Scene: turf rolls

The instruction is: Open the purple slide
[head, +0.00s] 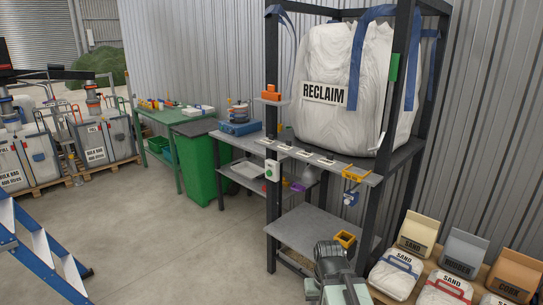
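A small purple piece (297,186), which may be the purple slide or part of it, shows under the shelf of the dark rack that carries the big white bag. It is small and partly hidden by the shelf and its neighbours, so I cannot tell whether it is open or shut. My arm reaches up from the bottom edge, with my gripper (329,254) at its dark upper end. It is below and to the right of the purple piece, clearly apart from it. Its fingers cannot be made out.
The white RECLAIM bag (345,65) sits on the rack. A yellow bracket (357,173) and a blue piece (350,198) are at the shelf's right end. A yellow tray (345,239) is on the lower shelf (305,228). Sand bags (397,270) stand right.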

